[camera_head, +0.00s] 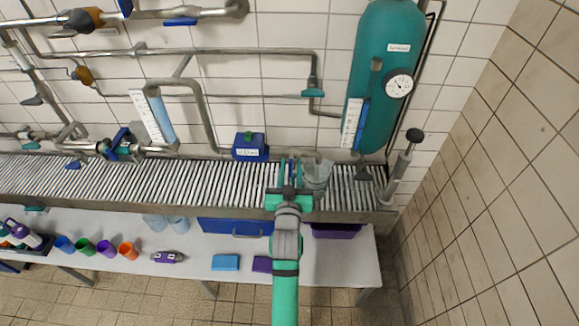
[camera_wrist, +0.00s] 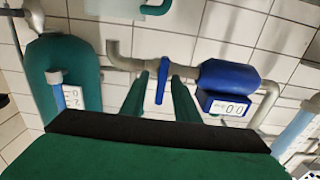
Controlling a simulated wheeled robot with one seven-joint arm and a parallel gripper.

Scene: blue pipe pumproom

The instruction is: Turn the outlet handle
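A blue lever handle (camera_wrist: 162,80), which I take to be the outlet handle, sits on a grey pipe beside a blue meter. My gripper (camera_wrist: 160,97) has its two green fingers spread, one on each side of the handle, with visible gaps. It is open and does not appear to grip the handle. In the head view my gripper (camera_head: 290,172) reaches over the roller conveyor beside the grey funnel-like fitting. There the fingers and wrist largely hide the handle.
A blue meter box (camera_head: 250,147) stands just left of my gripper, and a teal tank (camera_head: 384,80) with a gauge (camera_head: 399,84) stands to the right. The roller conveyor (camera_head: 110,176) runs along the tiled wall. A white bench (camera_head: 200,265) with cups and boxes lies in front.

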